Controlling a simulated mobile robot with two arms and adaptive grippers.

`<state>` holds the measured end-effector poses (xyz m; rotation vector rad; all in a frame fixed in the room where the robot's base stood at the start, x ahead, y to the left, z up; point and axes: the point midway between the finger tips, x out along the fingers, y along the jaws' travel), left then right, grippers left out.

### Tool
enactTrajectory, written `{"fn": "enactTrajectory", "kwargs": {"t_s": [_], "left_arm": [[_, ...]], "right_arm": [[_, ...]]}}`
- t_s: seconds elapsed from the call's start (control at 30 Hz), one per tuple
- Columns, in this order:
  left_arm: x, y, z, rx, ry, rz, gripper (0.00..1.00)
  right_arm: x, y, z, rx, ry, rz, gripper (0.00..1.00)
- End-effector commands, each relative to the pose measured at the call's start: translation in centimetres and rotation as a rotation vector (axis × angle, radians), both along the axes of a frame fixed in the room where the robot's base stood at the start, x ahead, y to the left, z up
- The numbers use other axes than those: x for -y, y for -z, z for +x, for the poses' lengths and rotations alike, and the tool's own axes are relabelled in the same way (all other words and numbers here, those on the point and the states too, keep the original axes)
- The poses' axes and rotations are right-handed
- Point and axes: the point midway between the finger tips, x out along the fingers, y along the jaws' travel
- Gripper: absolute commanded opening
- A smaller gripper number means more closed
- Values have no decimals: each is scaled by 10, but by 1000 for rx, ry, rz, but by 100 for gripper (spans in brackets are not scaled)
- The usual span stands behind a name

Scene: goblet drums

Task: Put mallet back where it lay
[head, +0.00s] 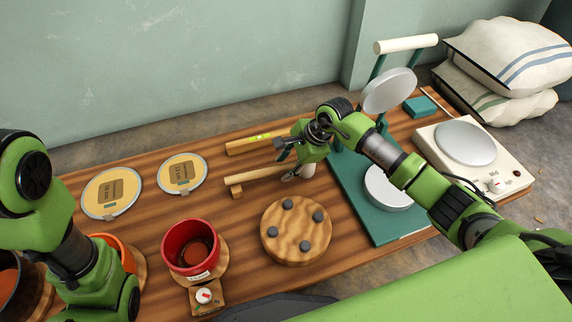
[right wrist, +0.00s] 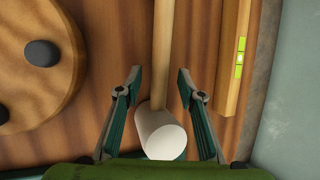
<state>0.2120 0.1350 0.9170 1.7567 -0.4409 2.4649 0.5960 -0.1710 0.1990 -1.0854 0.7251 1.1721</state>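The mallet has a pale wooden handle (head: 255,174) and a white cylindrical head (head: 308,171). A gap shows on both sides of the handle. My left arm is at the left; its gripper is out of view.
A wooden bar with a green level vial (head: 263,136) lies just behind the mallet. A round wooden board with dark pegs (head: 296,231) is in front, a red pot (head: 190,247) to its left. A teal press (head: 372,203) stands right, a white hotplate (head: 500,166) beyond it.

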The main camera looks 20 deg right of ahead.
Motion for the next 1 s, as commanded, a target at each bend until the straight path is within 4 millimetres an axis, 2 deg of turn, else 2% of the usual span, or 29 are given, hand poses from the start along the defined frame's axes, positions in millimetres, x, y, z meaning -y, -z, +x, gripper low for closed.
{"fn": "enactTrajectory", "kwargs": {"t_s": [0.13, 0.27, 0.7, 0.83, 1.0], "left_arm": [[-1, -1, -2, 6, 1, -4, 40], [-1, -1, -2, 4, 1, -3, 40], [0, 0, -1, 2, 1, -1, 40], [0, 0, -1, 2, 1, -1, 40], [0, 0, -1, 2, 1, -1, 40]], "right_arm": [[1, -1, -1, -2, 0, -2, 36], [7, -14, -4, -1, -1, -2, 36], [38, -92, -27, 1, 1, -3, 36], [42, -103, -31, 1, 1, -2, 36], [43, -108, -33, -1, 0, 0, 36]]}}
